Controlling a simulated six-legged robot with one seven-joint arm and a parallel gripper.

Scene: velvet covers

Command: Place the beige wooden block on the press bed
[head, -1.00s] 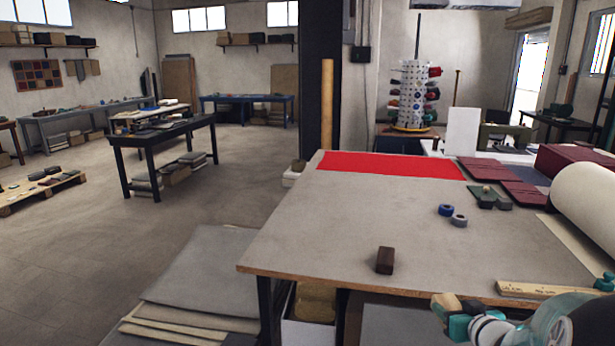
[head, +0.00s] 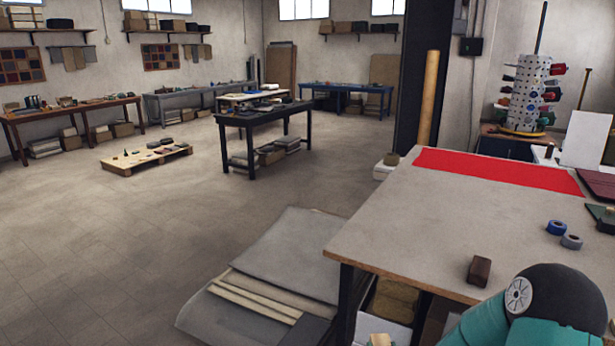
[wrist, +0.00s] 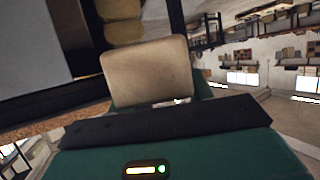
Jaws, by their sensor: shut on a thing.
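The beige wooden block (wrist: 147,70) fills the middle of the wrist view, its pale face turned to the camera. My gripper (wrist: 152,98) is shut on it; the finger contacts are partly hidden by the block and the dark gripper bar. In the head view a small piece of the beige block (head: 379,340) shows at the bottom edge, in front of the worktable's near side. My teal arm hides part of the table's front right there. I cannot make out a press bed in either view.
The floor at left is open, with a pallet (head: 146,160) farther back.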

